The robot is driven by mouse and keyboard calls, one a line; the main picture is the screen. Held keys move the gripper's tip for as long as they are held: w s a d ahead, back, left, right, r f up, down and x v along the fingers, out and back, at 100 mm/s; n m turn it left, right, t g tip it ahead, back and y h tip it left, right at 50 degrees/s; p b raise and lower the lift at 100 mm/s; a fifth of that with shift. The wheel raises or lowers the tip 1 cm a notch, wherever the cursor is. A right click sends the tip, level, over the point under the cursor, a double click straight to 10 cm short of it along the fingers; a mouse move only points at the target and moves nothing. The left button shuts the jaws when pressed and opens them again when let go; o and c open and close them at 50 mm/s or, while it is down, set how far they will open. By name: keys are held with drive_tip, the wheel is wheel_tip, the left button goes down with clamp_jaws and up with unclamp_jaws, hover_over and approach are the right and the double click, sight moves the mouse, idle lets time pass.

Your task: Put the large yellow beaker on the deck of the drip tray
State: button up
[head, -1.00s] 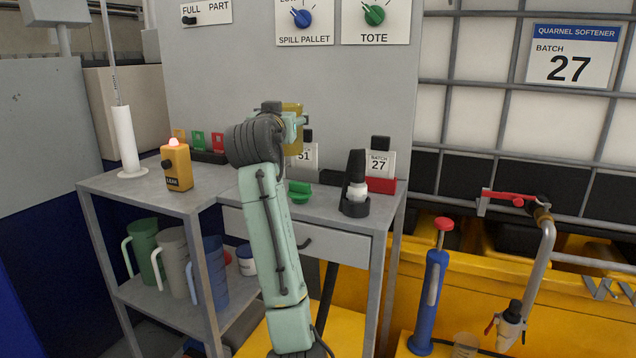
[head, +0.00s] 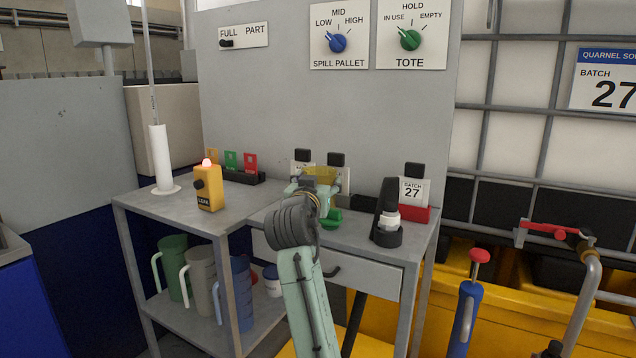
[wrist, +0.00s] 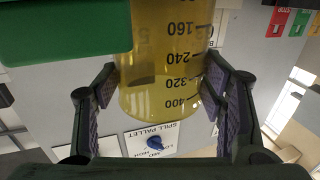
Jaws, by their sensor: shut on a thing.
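The large yellow beaker (head: 320,174) is see-through, with a printed scale. It is up over the work table, in front of the batch cards, partly hidden by my gripper (head: 318,188). In the wrist view the beaker (wrist: 165,85) fills the middle, its scale reading upside down. The fingers of my gripper (wrist: 165,108) are shut on it, one pad on each side. I cannot surely tell the drip tray; a big yellow structure (head: 510,310) stands below the caged tote at the right.
The table (head: 240,213) holds an orange leak box (head: 208,188), a green object (head: 331,219) and a dark holder (head: 386,235). Several jugs stand on its lower shelf. A blue pump with a red handle (head: 466,310) and the tote's pipe (head: 580,310) rise at the right.

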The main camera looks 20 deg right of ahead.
drive_tip(key=shift+f, duration=0.15)
drive_tip(key=o, duration=1.2)
drive_tip(key=shift+c, duration=0.2)
drive_tip(key=shift+r, duration=0.3)
drive_tip(key=b+v, duration=0.2)
drive_tip(key=v, duration=1)
drive_tip(key=shift+a+f, duration=0.1)
